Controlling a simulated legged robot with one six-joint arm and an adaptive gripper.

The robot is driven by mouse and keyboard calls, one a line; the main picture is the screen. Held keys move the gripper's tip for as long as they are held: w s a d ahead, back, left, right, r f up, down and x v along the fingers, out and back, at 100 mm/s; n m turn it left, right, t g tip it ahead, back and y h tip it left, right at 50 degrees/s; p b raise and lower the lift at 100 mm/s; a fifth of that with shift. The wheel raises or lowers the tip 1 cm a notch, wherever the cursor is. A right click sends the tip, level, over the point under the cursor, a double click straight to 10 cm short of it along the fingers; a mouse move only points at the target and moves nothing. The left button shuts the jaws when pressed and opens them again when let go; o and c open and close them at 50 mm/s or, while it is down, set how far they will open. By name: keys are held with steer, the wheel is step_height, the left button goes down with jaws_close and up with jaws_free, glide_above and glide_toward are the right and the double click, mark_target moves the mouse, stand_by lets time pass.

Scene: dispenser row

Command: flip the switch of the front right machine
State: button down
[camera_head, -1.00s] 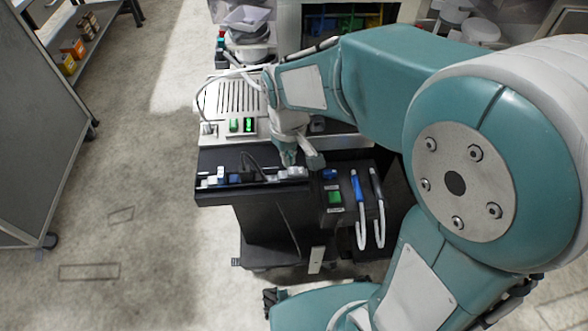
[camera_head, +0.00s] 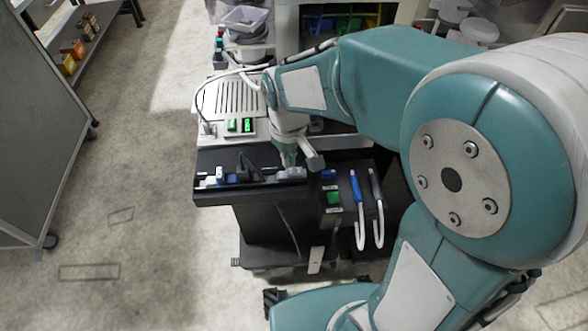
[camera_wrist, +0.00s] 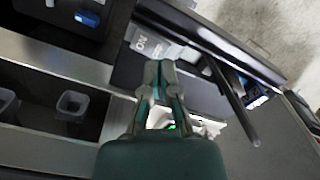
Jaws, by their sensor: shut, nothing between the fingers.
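A machine with a white vented top (camera_head: 232,97) and a black front shelf (camera_head: 210,198) stands in the middle of the head view. Beside the shelf, on the right, is a black box (camera_head: 330,215) with a green square (camera_head: 334,197) and a blue part (camera_head: 328,174). My gripper (camera_head: 290,163) points down over the shelf's right end, close to a grey piece (camera_head: 291,173). In the wrist view my gripper (camera_wrist: 159,75) is shut and empty, beside a light grey block with lettering (camera_wrist: 148,44). I cannot tell whether they touch. I cannot tell which part is the named switch.
A blue and a grey handle with white cables (camera_head: 362,220) hang on the black box's right. A black rod (camera_wrist: 235,105) slants near my fingers in the wrist view. Grey bins (camera_head: 247,20) stand behind. The floor (camera_head: 120,180) at left is clear.

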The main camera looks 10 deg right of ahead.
mark_target(289, 170)
steer(key=shift+f, duration=1.15)
stand_by(0.6)
steer(key=shift+r, duration=3.55)
steer(key=shift+s+d+r, duration=0.15)
steer(key=shift+d+r, duration=0.1)
steer(key=s+d+r+m+t, duration=0.5)
steer(key=s+d+r, duration=0.2)
steer(key=s+d, duration=0.3)
steer(key=shift+s+d+m+t, duration=0.15)
steer(key=shift+s+m+t, duration=0.15)
steer(key=shift+s, duration=0.9)
